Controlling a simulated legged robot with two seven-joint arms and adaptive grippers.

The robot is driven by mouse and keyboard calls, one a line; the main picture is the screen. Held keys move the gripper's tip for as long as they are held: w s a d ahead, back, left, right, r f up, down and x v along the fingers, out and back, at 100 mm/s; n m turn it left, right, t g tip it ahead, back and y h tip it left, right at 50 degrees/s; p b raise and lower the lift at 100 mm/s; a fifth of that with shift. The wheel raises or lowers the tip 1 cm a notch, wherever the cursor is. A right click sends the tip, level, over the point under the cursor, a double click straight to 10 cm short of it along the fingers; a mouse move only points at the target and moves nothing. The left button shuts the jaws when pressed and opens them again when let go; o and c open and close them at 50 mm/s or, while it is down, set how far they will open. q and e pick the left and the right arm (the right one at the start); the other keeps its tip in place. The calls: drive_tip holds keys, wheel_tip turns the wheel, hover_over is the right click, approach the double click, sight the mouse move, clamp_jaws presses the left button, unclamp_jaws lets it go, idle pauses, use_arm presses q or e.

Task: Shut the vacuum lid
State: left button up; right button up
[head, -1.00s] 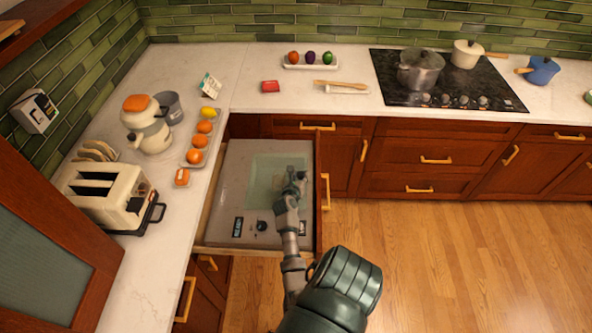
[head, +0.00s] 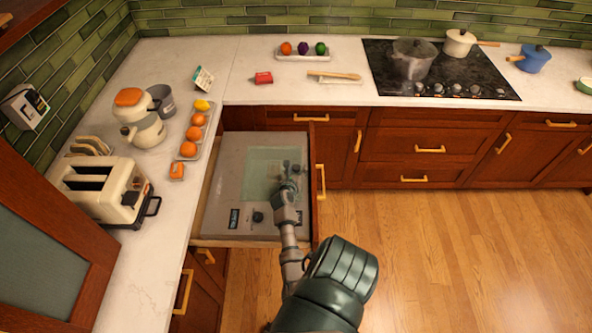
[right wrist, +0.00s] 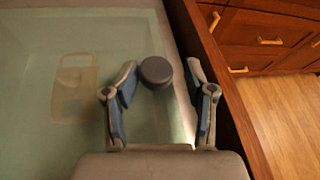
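The vacuum machine (head: 228,190) lies in an open drawer, with a grey panel and a dark dial at its near end. Its lid has a greenish clear pane (head: 262,165), which also shows in the right wrist view (right wrist: 40,140). I cannot tell whether the lid lies fully flat. My right gripper (head: 290,172) is over the lid's right side. In the right wrist view its fingers (right wrist: 160,82) are open, with a dark round knob (right wrist: 156,72) between them; contact cannot be told. A beige pouch-like shape (right wrist: 75,86) shows through the pane. My left gripper is out of view.
The drawer's wooden right wall (right wrist: 215,75) runs close beside my right gripper. A toaster (head: 105,190), a kettle (head: 142,120) and a fruit tray (head: 205,118) stand on the left counter. The wooden floor (head: 450,250) to the right is clear.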

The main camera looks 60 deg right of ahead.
drive_tip(key=shift+a+f, duration=0.2)
drive_tip(key=shift+f, duration=0.2)
drive_tip(key=shift+a, duration=0.3)
drive_tip(key=v, duration=0.7)
drive_tip(key=r+v, duration=0.1)
drive_tip(key=v, duration=0.3)
drive_tip(key=shift+a, duration=0.1)
drive_tip(key=shift+d, duration=0.2)
